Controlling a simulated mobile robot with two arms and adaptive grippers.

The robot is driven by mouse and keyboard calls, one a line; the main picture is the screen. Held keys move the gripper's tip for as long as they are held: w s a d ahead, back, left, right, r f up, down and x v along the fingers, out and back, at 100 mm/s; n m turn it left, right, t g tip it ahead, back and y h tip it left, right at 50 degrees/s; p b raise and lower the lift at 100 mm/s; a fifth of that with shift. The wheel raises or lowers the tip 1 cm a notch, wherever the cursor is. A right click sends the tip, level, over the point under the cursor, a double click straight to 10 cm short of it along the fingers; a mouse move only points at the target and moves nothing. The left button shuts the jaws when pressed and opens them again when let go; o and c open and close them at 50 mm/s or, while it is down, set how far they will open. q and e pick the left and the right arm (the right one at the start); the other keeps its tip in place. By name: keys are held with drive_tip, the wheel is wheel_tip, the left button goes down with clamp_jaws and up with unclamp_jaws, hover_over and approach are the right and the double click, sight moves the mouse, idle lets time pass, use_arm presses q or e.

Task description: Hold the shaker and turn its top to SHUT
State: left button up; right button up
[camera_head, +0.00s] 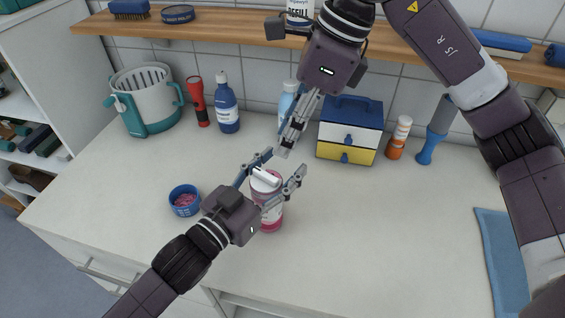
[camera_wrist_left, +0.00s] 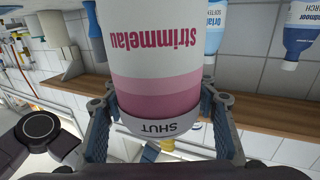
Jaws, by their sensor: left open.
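The shaker (camera_head: 270,218) stands upright on the counter, pink with a white top (camera_head: 264,184) that has a raised bar.
A blue bowl (camera_head: 185,200) with pink contents is left of the shaker. Behind are a strainer pot (camera_head: 145,100), red torch (camera_head: 197,102), blue bottle (camera_head: 227,108), drawer box (camera_head: 350,130) and orange-white bottle (camera_head: 399,138). A blue cloth (camera_head: 502,262) lies right. The front-right counter is clear.

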use_arm(q)
drive_tip(key=shift+w+d, duration=0.3)
drive_tip(key=c, duration=1.4)
